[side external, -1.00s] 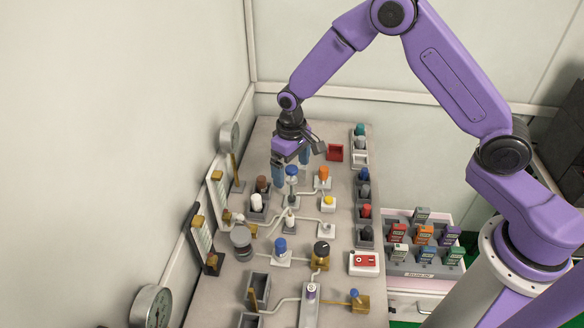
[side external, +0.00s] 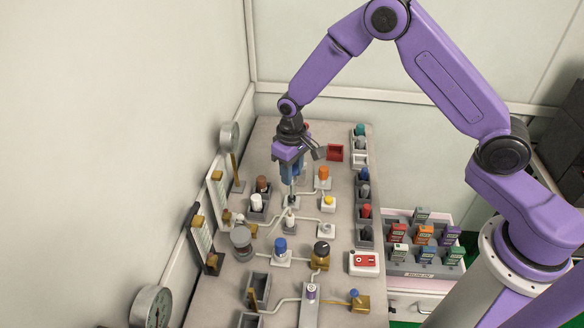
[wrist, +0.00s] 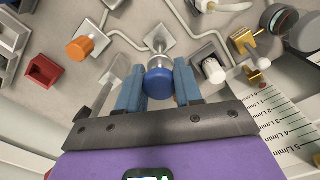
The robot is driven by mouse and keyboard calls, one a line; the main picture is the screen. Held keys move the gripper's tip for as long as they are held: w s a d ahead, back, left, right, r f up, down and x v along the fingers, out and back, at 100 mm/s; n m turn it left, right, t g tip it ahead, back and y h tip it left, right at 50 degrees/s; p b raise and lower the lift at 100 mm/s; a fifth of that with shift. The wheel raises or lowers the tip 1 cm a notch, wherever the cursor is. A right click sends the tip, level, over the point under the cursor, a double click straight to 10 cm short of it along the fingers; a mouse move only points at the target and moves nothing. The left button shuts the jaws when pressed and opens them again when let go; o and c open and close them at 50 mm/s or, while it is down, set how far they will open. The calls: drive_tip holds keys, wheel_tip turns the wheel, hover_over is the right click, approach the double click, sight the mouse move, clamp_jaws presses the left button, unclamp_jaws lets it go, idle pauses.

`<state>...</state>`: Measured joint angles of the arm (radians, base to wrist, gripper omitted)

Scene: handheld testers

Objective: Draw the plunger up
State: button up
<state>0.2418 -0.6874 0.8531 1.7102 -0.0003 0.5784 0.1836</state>
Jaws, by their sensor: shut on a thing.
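The plunger has a round blue knob (wrist: 158,84) on a pale stem, standing on a square grey plate (wrist: 160,38) in the wrist view. My gripper (wrist: 158,90) is shut on the knob, with one blue finger on each side of it. In the side view my gripper (side external: 292,178) points straight down over the plunger's plate, and its fingers mostly hide the knob. How far the stem is drawn out is hard to tell.
An orange-capped post (side external: 323,174) stands close on the right, and a white-capped post (side external: 256,203) on the left. A yellow button (side external: 328,203) and a grey pipe are nearby. A red open box (side external: 334,152) lies behind, and gauge panels (side external: 217,200) line the left edge.

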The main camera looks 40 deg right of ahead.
drive_tip(key=shift+r, duration=2.9)
drive_tip(key=o, duration=1.7)
drive_tip(key=shift+r, duration=0.1)
drive_tip(key=shift+r, duration=2.9)
drive_tip(key=s+d+r+n, duration=0.2)
drive_tip(key=s+d+n, duration=0.1)
drive_tip(key=s, duration=0.8)
drive_tip(key=s+d+r+n, duration=0.2)
drive_tip(key=s+d+n, duration=0.1)
drive_tip(key=s, duration=0.8)
drive_tip(key=s+d+r+n, duration=0.3)
drive_tip(key=s, duration=0.8)
drive_tip(key=shift+s+n, duration=0.15)
drive_tip(key=shift+n, duration=0.15)
